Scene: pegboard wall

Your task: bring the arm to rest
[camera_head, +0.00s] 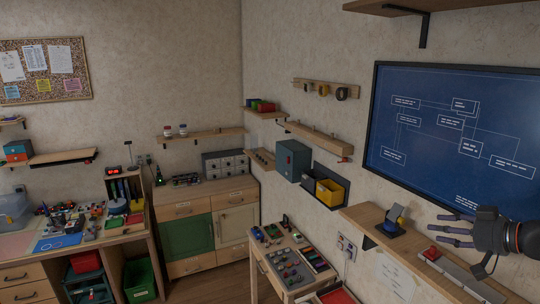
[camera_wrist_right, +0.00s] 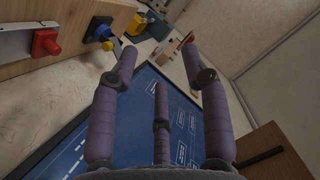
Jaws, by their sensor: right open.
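My right gripper (camera_head: 440,230) reaches in from the right edge in the head view, with its dark purple fingers spread and pointing left. It is in front of the wall, near the wooden shelf (camera_head: 360,214) below the blue board. In the right wrist view my right gripper (camera_wrist_right: 160,60) shows its fingers apart with nothing between them. My left gripper is not in view.
A red knob (camera_head: 432,253) on a grey strip and a blue device (camera_head: 393,222) stand on the shelf near my right gripper. The blue board (camera_head: 450,125) hangs above. A small table (camera_head: 290,265) with parts stands lower left of the shelf.

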